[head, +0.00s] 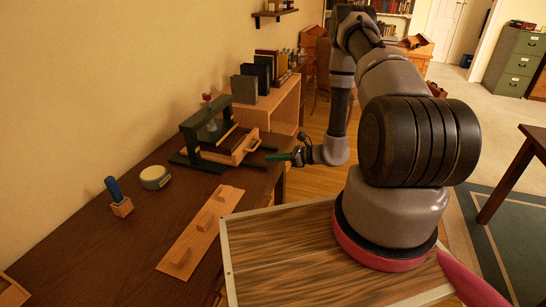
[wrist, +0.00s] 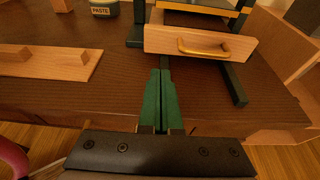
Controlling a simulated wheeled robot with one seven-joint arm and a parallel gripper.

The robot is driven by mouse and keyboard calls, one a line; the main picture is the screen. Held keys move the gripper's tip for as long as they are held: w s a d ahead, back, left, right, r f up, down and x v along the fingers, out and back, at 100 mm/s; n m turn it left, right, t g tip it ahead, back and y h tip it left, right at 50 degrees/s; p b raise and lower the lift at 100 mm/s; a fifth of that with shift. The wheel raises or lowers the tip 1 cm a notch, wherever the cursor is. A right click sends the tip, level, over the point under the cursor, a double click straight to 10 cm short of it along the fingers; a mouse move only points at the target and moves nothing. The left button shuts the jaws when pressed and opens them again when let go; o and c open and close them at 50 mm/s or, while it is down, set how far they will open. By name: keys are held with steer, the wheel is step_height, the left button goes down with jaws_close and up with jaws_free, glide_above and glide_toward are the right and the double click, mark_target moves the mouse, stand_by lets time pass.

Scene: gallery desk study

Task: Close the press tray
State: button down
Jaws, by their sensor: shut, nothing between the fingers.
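The press (head: 206,133) is a dark green frame with a red-topped screw, standing on the dark desk near the wall. Its wooden tray (head: 238,148) sticks out of the front of the frame. In the wrist view the tray front (wrist: 195,43) is pale wood with a brass handle (wrist: 205,49). My gripper (head: 275,157) is in front of the tray, over the desk edge. In the wrist view its green fingers (wrist: 161,75) are together and empty, pointing just below and left of the tray front. I cannot tell whether they touch anything.
A wooden board with blocks (head: 202,232), a paste tin (head: 155,177) and a blue-handled tool in a wooden block (head: 121,206) lie on the desk. A bookcase (head: 278,108) stands beyond the press. A green press foot (wrist: 234,85) extends right of my fingers.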

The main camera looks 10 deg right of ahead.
mark_target(240, 157)
steer(key=x, duration=0.7)
steer(key=r+x, duration=0.1)
steer(key=x, duration=0.2)
steer(key=shift+w+a, duration=0.2)
steer(key=shift+a, duration=0.1)
